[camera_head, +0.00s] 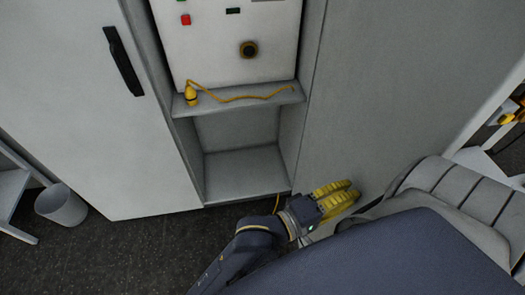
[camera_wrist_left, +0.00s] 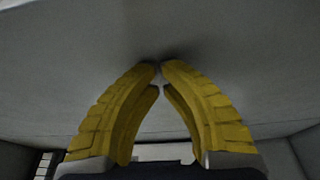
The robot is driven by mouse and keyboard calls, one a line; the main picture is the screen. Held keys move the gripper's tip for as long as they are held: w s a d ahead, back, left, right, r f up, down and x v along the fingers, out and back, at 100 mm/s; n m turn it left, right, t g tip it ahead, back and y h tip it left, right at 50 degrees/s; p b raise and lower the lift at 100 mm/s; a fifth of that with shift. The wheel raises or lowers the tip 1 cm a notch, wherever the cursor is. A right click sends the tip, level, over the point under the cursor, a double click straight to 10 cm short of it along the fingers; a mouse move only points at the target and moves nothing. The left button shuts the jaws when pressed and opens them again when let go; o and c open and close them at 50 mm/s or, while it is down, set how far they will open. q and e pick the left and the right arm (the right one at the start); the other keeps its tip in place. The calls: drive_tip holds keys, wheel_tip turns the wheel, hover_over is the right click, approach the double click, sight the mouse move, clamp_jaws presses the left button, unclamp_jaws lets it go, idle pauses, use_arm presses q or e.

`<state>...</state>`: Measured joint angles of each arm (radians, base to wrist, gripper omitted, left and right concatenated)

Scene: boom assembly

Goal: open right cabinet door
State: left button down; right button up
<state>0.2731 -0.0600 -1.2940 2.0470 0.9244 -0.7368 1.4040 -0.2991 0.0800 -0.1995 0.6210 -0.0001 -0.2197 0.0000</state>
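The right cabinet door (camera_head: 390,70) is a plain grey panel to the right of the open middle bay in the head view. It looks closed, and no handle shows on the part in view. My left gripper (camera_head: 352,191) is low in front of this door. In the left wrist view its yellow fingers (camera_wrist_left: 161,68) arch together and their tips meet close to a plain grey surface. Nothing shows between them. I cannot tell whether the tips touch that surface. My right gripper is not in view.
The left cabinet door (camera_head: 90,110) has a black handle (camera_head: 122,60) and looks closed. The middle bay holds a control panel (camera_head: 215,50) above a shelf (camera_head: 240,102) with a yellow plug and cord (camera_head: 192,94). A grey bin (camera_head: 62,205) stands on the dark floor at left.

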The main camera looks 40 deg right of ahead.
use_arm(q)
drive_tip(key=shift+s+d, duration=0.45)
drive_tip(key=shift+d, duration=0.1)
drive_tip(key=shift+a, duration=0.1)
drive_tip(key=a, duration=1.3)
drive_tip(key=shift+s, duration=0.45)
